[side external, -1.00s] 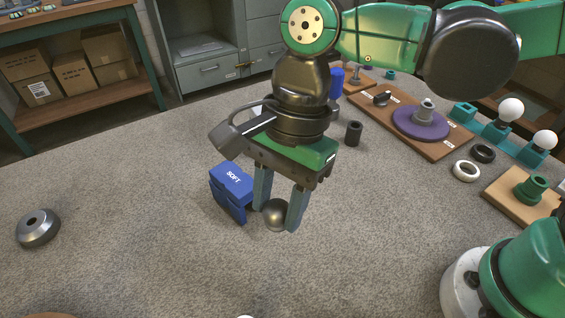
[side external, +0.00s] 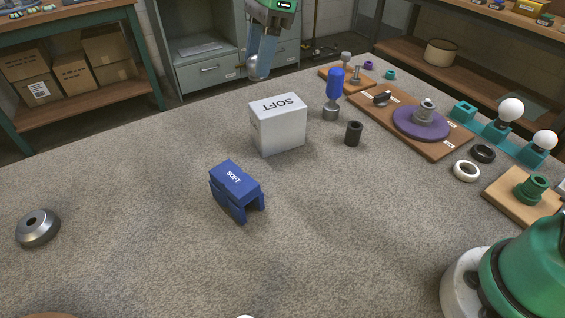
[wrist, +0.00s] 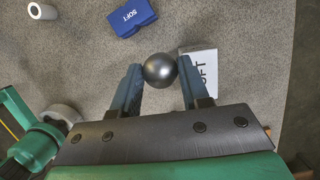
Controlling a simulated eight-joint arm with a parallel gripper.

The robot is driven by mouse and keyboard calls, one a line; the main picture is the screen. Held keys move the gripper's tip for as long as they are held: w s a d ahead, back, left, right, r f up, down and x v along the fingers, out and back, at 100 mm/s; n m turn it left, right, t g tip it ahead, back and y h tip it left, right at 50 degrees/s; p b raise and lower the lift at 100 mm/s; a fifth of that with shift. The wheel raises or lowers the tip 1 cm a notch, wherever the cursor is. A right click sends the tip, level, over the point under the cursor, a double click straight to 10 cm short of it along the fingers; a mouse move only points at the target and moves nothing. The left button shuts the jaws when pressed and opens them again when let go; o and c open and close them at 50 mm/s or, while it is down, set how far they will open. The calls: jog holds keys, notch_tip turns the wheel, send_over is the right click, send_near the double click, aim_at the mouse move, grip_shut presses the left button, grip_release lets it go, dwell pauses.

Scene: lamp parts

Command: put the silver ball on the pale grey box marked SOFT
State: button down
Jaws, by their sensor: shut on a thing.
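The silver ball (wrist: 159,70) sits between the two fingertips of my gripper (wrist: 158,74), which is shut on it. The pale grey box marked SOFT (side external: 278,128) stands on the carpeted surface with a bare top. In the wrist view the pale grey box (wrist: 205,62) lies beyond the right finger, which hides part of it. The ball is apart from the box.
A blue SOFT block (side external: 236,188) lies in front of the pale box. A blue-handled tool (side external: 334,92) and a dark cylinder (side external: 353,133) stand to its right. A wooden board with a purple disc (side external: 421,122) is farther right. The front left surface is mostly clear.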

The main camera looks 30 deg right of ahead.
jog(key=m, duration=0.2)
send_over(274, 105)
jog(key=f, duration=0.3)
jog(key=d+f, duration=0.1)
jog(key=f, duration=0.1)
jog(key=shift+f+t, duration=0.1)
jog(key=shift+t, duration=0.2)
jog(key=shift+s+f, duration=0.1)
jog(key=shift+f, duration=2.2)
jog(key=shift+f, duration=0.1)
jog(key=shift+c, duration=2.1)
grip_release()
